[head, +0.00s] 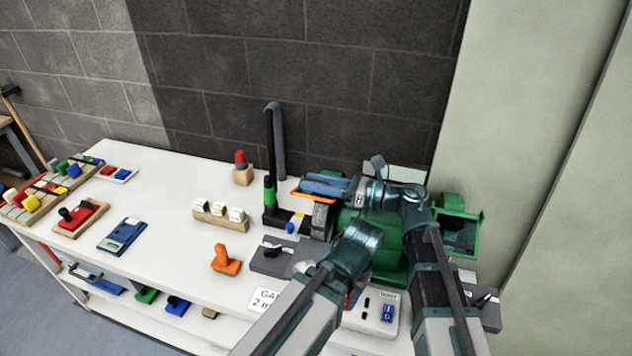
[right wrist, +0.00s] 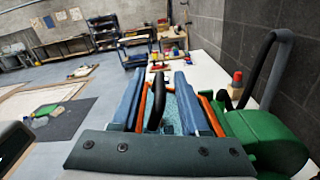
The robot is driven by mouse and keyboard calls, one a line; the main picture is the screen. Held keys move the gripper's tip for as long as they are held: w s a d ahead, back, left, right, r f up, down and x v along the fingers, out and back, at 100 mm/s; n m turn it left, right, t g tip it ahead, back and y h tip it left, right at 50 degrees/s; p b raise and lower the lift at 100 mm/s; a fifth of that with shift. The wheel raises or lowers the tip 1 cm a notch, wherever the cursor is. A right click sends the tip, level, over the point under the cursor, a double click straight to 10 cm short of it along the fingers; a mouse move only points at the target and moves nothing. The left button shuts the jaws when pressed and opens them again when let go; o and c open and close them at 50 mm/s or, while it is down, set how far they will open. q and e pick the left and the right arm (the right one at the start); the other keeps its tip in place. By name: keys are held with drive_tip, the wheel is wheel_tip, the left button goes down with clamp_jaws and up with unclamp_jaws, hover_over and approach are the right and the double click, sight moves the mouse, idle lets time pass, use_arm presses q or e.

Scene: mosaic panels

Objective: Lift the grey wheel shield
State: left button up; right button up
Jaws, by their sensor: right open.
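My right gripper (head: 325,184) is over that end. Its blue fingers (right wrist: 160,95) are open, one on each side of the dark grip; I cannot tell whether either touches it. My gripper and arm hide part of the shield. My left gripper is not in view.
A black and grey curved hose (head: 277,140) rises behind the grinder's left end. An orange piece (head: 226,260) and a wooden block with white pieces (head: 222,216) stand left on the white bench (head: 165,195). A dark wall is close behind.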

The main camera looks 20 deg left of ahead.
clamp_jaws()
drive_tip(key=shift+w+r, duration=0.1)
